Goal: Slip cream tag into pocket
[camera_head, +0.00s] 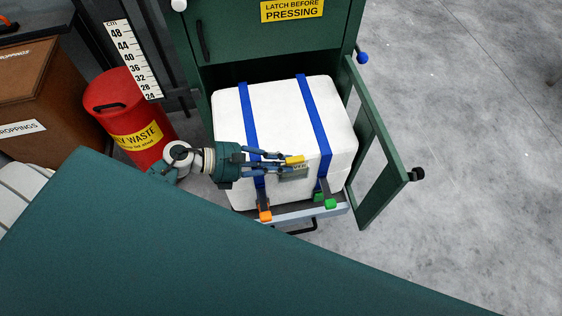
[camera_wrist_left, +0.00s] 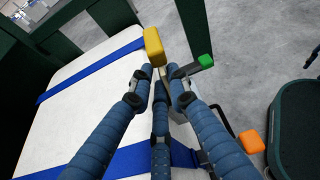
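My left gripper (camera_head: 288,163) reaches in from the left to the front of the white strapped bale (camera_head: 282,100). Its fingers close on a small yellow block (camera_head: 294,159), which juts past the fingertips in the left wrist view (camera_wrist_left: 154,46). Whether this block is part of the cream tag I cannot tell; no cream face shows clearly. A small grey lettered plate, probably the pocket (camera_head: 293,174), lies on the bale front just below the fingertips. The fingers partly cover it. In the wrist view (camera_wrist_left: 159,76) the fingers hide most of the plate.
Two blue straps (camera_head: 315,115) cross the bale, with an orange buckle end (camera_head: 265,216) and green ones (camera_head: 330,203) below. The green press door (camera_head: 383,160) stands open at right. A red waste bin (camera_head: 125,110) stands left. The floor at right is clear.

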